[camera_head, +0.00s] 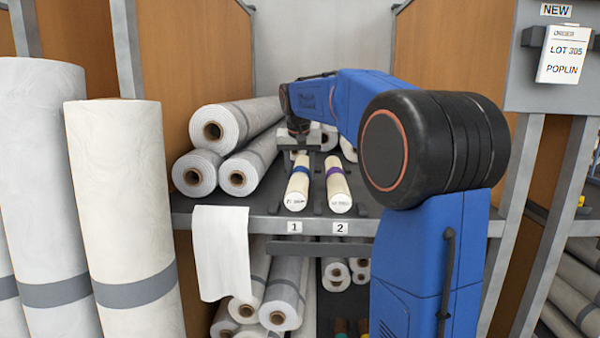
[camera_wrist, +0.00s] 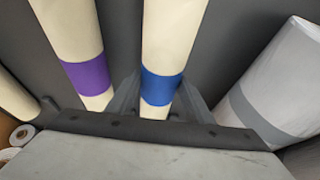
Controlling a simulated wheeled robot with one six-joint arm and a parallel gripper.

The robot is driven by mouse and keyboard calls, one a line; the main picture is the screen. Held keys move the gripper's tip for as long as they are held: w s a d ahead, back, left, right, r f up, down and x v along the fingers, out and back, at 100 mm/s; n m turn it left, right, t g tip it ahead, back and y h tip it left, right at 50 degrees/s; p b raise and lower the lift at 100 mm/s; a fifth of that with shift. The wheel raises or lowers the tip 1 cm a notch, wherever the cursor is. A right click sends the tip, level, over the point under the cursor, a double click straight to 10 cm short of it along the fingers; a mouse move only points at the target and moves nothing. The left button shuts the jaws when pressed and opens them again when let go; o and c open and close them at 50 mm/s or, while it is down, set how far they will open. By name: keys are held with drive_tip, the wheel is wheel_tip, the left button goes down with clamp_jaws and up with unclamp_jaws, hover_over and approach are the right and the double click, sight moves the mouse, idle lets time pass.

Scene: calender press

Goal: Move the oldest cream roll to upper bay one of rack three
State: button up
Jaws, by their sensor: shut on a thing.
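Two cream rolls lie side by side on the rack's upper shelf (camera_head: 262,224), ends facing me. The blue-banded cream roll (camera_head: 297,190) lies behind label 1 (camera_head: 294,227), and the purple-banded cream roll (camera_head: 338,190) behind label 2 (camera_head: 340,228). Writing on their ends is too small to read. My gripper (camera_head: 300,157) is over the far part of the blue-banded roll. In the wrist view, my gripper (camera_wrist: 158,98) has a finger on each side of the blue-banded roll (camera_wrist: 172,40) and is shut on it. The purple-banded roll (camera_wrist: 66,25) is outside the fingers.
Grey-white rolls (camera_head: 235,125) are stacked left of the cream rolls. A white cloth (camera_head: 221,250) hangs over the shelf edge. Large upright rolls (camera_head: 122,215) stand at the left. A tag (camera_head: 564,54) reads LOT 305 POPLIN, under a NEW sign (camera_head: 556,10).

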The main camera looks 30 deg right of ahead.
drive_tip(key=o, duration=1.4)
drive_tip(key=shift+c, duration=0.2)
